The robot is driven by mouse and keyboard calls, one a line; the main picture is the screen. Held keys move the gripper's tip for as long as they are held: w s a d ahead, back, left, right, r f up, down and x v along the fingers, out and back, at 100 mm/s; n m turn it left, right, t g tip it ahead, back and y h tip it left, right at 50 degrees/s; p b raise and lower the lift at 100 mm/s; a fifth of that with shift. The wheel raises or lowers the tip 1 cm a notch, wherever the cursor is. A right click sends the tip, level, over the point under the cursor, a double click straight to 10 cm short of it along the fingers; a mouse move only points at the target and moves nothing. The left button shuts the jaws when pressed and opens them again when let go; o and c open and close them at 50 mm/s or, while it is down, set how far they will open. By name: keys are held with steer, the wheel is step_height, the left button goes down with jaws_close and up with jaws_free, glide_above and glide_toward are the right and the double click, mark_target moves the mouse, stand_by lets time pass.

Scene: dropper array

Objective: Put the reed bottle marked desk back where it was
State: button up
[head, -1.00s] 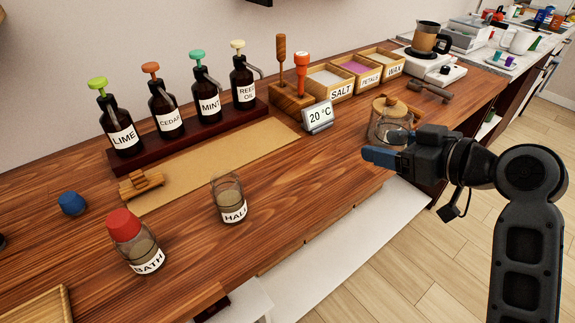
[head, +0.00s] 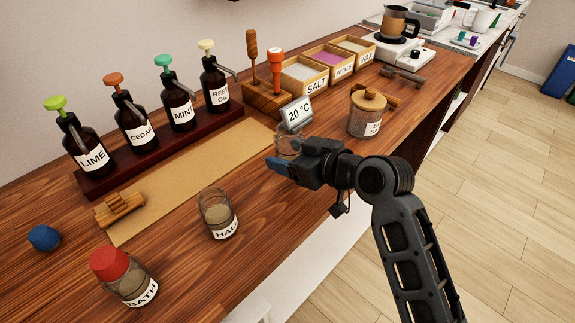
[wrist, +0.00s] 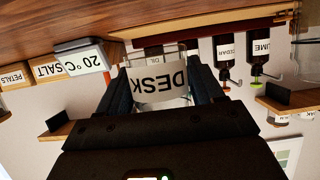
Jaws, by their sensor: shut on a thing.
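The reed bottle marked desk is a clear glass jar with a white label, which reads DESK in the wrist view (wrist: 160,84). My gripper (head: 280,163) is shut on it, with one finger on each side. In the head view the bottle (head: 289,142) shows only partly behind the gripper, just in front of the 20 °C display (head: 297,114). I cannot tell whether its base touches the counter. The HALL bottle (head: 217,212) stands left of my gripper. The red-capped BATH bottle (head: 124,277) stands at the front left.
A tan mat (head: 190,184) lies before the rack (head: 160,152) of pump bottles. A lidded jar (head: 366,115) stands to the right of my gripper. Counter between HALL and my gripper is clear.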

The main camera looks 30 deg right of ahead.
mark_target(288, 181)
steer(key=shift+w+a+f, duration=0.15)
steer(key=shift+a, duration=0.05)
steer(key=shift+f, duration=2)
steer(key=shift+f, duration=0.2)
steer(key=o, duration=1.2)
steer(key=shift+r, duration=0.1)
steer(key=shift+c, duration=0.2)
steer(key=shift+r, duration=0.15)
steer(key=b+v, duration=0.1)
steer(key=v, duration=1.1)
